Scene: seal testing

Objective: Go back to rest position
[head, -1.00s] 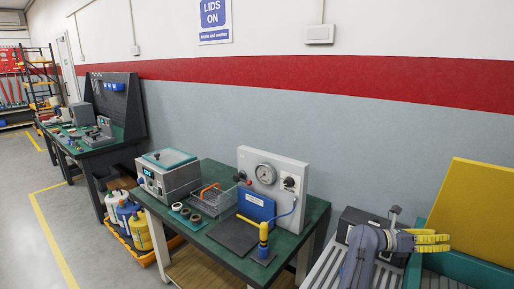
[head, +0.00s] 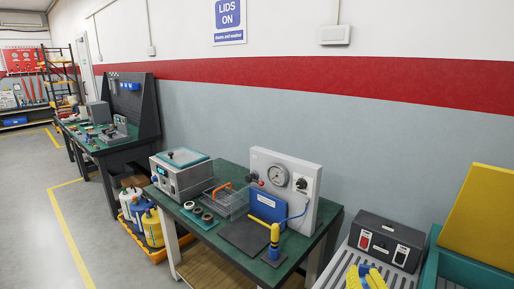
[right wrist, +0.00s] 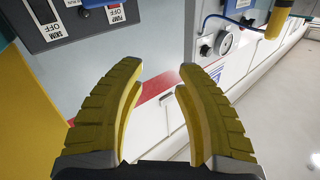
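My right gripper (head: 366,278) shows at the bottom edge of the head view, in front of the grey control box (head: 387,240) and cut off by the frame. In the right wrist view its two yellow ribbed fingers (right wrist: 160,80) stand apart with nothing between them. The control box with its skim and pump switches also shows at the upper left of the right wrist view (right wrist: 75,18). My left gripper is in neither view.
A green-topped bench (head: 208,224) holds a gauge panel (head: 284,186), a grey bath unit (head: 181,174), a wire basket (head: 227,201) and a yellow-handled tool (head: 274,241). A teal tank (head: 468,262) with a yellow panel (head: 482,215) stands at the right.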

